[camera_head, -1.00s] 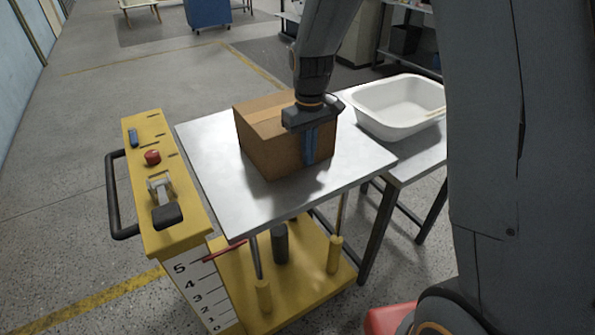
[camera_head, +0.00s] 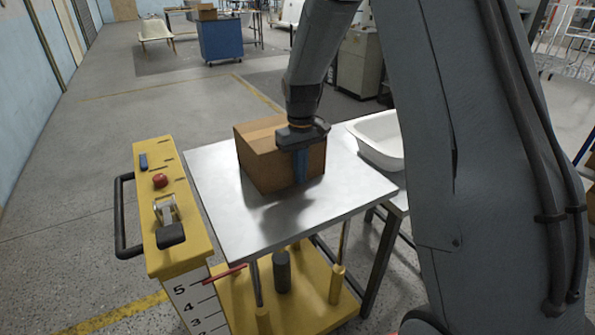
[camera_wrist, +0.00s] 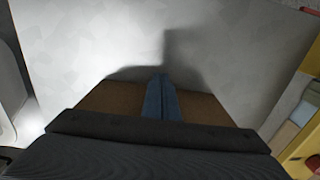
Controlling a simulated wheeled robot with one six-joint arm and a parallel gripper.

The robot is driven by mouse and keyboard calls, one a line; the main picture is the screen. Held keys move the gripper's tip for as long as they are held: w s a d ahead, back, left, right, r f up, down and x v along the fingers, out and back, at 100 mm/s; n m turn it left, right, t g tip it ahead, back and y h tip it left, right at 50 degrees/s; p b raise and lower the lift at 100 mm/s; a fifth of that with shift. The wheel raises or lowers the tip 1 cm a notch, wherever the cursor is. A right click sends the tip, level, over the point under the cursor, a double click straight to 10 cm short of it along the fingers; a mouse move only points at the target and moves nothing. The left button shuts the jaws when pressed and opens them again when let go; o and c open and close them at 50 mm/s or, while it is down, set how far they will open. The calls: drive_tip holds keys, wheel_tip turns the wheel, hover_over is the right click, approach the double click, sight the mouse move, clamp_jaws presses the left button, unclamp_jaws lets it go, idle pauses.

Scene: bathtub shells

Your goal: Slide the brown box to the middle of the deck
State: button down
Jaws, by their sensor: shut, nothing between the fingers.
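The brown box (camera_head: 262,160) sits upright on the grey metal deck (camera_head: 235,228) of the yellow lift, toward the far side of the deck. My gripper (camera_head: 302,168) points down at the near right face of the box, with its blue fingers shut and nothing between them. In the wrist view the shut blue fingers (camera_wrist: 161,98) stand in front of the brown box (camera_wrist: 105,97), and bare deck (camera_wrist: 200,60) spreads beyond. I cannot tell whether the fingers touch the box.
A white tub (camera_head: 378,140) stands on a surface at the deck's right edge. The yellow control column (camera_head: 170,215), with a red button (camera_head: 159,181) and a black handle (camera_head: 124,215), stands at the left. The front of the deck is clear.

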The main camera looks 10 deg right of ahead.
drive_tip(key=s, duration=0.1)
drive_tip(key=s+d+r, duration=0.1)
drive_tip(key=shift+s+r, duration=0.1)
drive_tip(key=shift+s, duration=0.2)
wheel_tip(320, 180, up, 8)
drive_tip(key=b, duration=0.2)
drive_tip(key=s+f+m, duration=0.1)
drive_tip(key=s+f, duration=0.2)
drive_tip(key=s, duration=0.8)
drive_tip(key=s+f+m+t, duration=0.1)
drive_tip(key=s+f+m, duration=0.1)
drive_tip(key=s, duration=0.9)
drive_tip(key=shift+d+f, duration=0.15)
drive_tip(key=shift+f, duration=0.75)
